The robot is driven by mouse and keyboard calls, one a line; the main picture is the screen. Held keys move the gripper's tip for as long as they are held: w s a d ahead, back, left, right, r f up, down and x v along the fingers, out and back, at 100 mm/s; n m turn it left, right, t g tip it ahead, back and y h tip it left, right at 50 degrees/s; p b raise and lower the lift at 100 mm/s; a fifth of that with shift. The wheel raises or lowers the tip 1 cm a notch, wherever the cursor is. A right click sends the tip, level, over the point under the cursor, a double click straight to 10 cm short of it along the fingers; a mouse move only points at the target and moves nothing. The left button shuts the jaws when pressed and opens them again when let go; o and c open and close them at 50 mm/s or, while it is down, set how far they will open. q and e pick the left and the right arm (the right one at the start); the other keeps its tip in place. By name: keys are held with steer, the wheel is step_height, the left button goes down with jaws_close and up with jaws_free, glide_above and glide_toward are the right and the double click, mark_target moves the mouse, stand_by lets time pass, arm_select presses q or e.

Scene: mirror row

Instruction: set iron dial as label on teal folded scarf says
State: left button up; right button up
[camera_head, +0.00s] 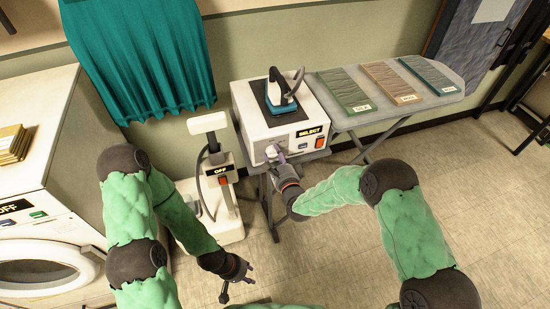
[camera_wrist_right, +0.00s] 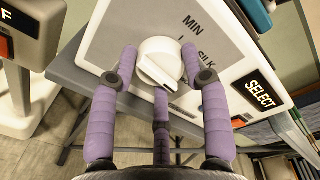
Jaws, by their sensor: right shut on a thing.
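The white iron dial (camera_wrist_right: 162,60) sits on the front panel of the iron station (camera_head: 262,125). My right gripper (camera_wrist_right: 160,72) is shut on the dial, with purple fingers around it; it also shows in the head view (camera_head: 281,156). The panel shows "MIN" and "SILK" near the dial; other marks are hidden. The dial's ridge has a dark end at lower right in the wrist view. The teal folded scarf (camera_head: 428,73) lies rightmost on the ironing board, its label (camera_head: 448,89) too small to read. My left gripper (camera_head: 237,287) is open and empty above the floor.
A "SELECT" display (camera_head: 309,131) and a red button (camera_head: 320,142) are right of the dial. The iron (camera_head: 281,93) stands on top. Green (camera_head: 343,88) and tan (camera_head: 388,80) scarves lie on the board (camera_head: 325,118). A white stand (camera_head: 212,205) reads "OFF".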

steer(key=shift+s+a+f, duration=0.1)
stand_by(0.3)
steer(key=o, duration=1.1)
steer(key=shift+o, duration=0.2)
steer(key=v, duration=1.2)
steer(key=shift+f, duration=0.1)
